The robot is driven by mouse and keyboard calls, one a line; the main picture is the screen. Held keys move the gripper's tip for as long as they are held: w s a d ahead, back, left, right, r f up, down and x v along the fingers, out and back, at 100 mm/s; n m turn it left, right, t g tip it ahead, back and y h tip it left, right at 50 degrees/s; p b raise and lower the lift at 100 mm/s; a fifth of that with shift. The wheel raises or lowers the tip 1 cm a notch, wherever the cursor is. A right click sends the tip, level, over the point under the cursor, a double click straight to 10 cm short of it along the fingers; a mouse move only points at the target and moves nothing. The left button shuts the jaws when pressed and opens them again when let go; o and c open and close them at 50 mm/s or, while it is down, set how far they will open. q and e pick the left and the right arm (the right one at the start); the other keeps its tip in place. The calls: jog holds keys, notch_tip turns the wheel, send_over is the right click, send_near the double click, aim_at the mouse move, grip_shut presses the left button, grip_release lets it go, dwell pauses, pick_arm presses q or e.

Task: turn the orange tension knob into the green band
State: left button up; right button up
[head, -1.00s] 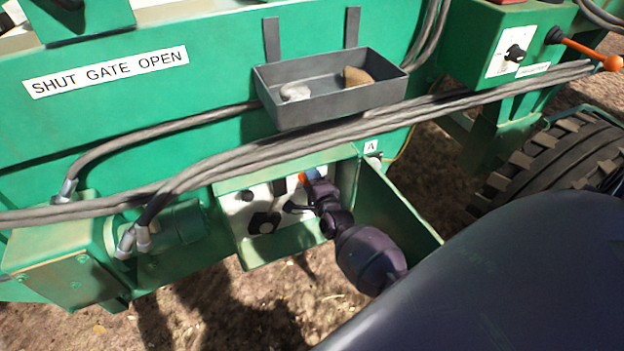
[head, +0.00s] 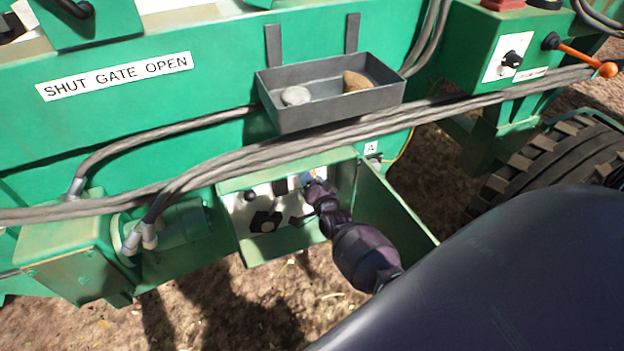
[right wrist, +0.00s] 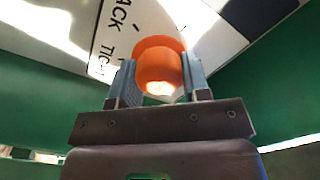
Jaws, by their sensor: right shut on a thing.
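The orange tension knob (right wrist: 158,70) is in the middle of the right wrist view, on a white panel. My right gripper (right wrist: 159,82) has one finger on each side of the knob and is shut on it. In the head view my right gripper (head: 308,180) reaches into the open green control box (head: 285,245); it hides nearly all of the knob. The white panel (right wrist: 205,25) carries black lettering, partly cut off, with "TIG" readable. I cannot make out the green band in either view. My left gripper is not in view.
Black knobs (head: 265,222) sit on the panel left of my gripper. The box's open door (head: 395,215) stands close on the right. Grey hoses (head: 300,148) cross just above the box, below a grey tray (head: 330,105) with two lumps. A tyre (head: 560,160) is at the right.

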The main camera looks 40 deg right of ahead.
jog(key=shift+n, duration=0.4)
jog(key=o, duration=0.9)
jog(key=shift+o, duration=0.2)
jog(key=shift+s, duration=0.1)
jog(key=p+v, duration=0.1)
jog(key=v, duration=0.9)
jog(key=shift+s+a, duration=0.2)
jog(key=shift+s, duration=0.1)
